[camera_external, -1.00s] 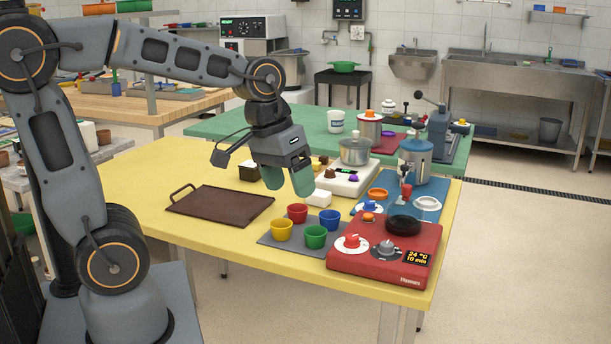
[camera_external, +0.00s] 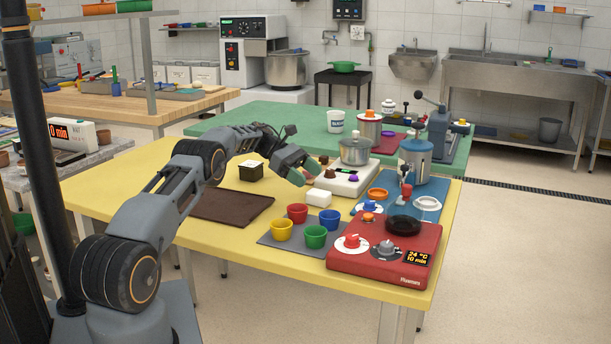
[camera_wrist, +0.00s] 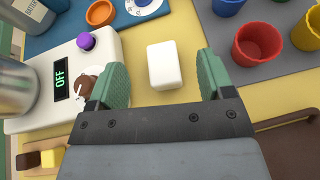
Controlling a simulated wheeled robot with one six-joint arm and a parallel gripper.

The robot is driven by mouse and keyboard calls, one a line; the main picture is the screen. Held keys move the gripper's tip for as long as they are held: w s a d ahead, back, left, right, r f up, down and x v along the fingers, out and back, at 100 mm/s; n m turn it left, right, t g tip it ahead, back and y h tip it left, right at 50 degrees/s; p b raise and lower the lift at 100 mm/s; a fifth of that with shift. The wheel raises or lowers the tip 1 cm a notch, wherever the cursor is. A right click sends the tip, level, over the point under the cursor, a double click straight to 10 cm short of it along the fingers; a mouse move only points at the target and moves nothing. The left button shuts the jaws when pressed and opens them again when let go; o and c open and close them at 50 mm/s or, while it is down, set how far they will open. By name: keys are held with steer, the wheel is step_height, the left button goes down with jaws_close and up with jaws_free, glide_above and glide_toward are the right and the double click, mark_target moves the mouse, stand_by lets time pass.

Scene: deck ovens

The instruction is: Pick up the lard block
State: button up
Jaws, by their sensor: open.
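The lard block is a small white block (camera_external: 319,197) on the yellow table, between the white hotplate and the colored cups. In the wrist view the white block (camera_wrist: 164,65) lies ahead of my gripper, in the gap between the two green fingertips. My gripper (camera_wrist: 160,75) is open and empty, with a finger on each side of the block's line and no visible contact. In the external view my gripper (camera_external: 309,172) is low over the table, behind and to the left of the block, and partly hides its own fingers.
The white hotplate (camera_external: 347,184) with a steel pot (camera_external: 356,150) stands close beside the block. A red cup (camera_external: 297,213) and other cups sit on a grey mat (camera_external: 270,238) in front. A brown tray (camera_external: 232,207) lies left; a red heater (camera_external: 385,262) stands right.

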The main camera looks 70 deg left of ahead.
mark_target(324, 193)
steer(key=shift+s+a+f+n+t, duration=0.3)
steer(key=shift+s+a+f, duration=0.2)
steer(key=shift+a+f, duration=0.25)
steer(key=shift+w+d+f, duration=0.1)
steer(key=shift+f, duration=0.05)
steer(key=shift+x, duration=3.45)
steer(key=shift+c, duration=0.2)
steer(key=c, duration=1)
steer(key=shift+r, duration=0.25)
